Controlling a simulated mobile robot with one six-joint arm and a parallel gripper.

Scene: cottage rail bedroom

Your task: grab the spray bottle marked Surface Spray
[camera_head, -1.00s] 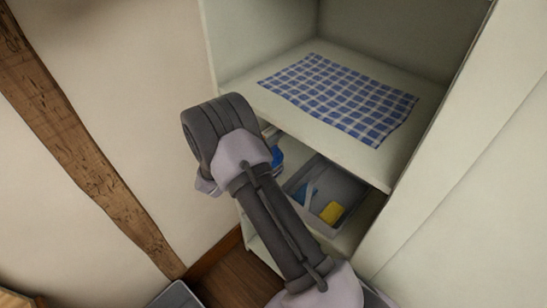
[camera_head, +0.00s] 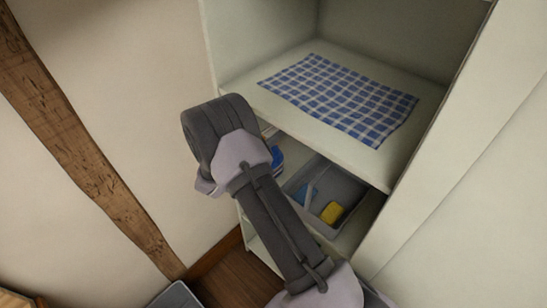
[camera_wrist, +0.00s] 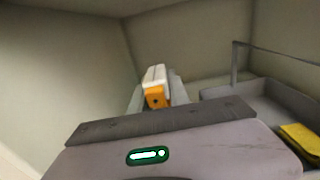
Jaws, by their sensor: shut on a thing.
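A spray bottle's white and orange trigger head (camera_wrist: 155,88) shows in the wrist view, just beyond my wrist housing. My gripper (camera_wrist: 157,102) is shut on this bottle, with grey finger parts on either side of the head. The bottle's body and any label are hidden, so I cannot read whether it says Surface Spray. In the head view my arm hides the gripper, and a small blue thing (camera_head: 277,158) shows beside the wrist on the lower shelf; I cannot tell what it is.
A grey caddy (camera_head: 352,184) with a yellow sponge (camera_head: 332,212) and a blue-handled item (camera_head: 311,195) stands right of my gripper. The upper shelf, with a blue checked cloth (camera_head: 340,97), is above. Cabinet walls close in on both sides.

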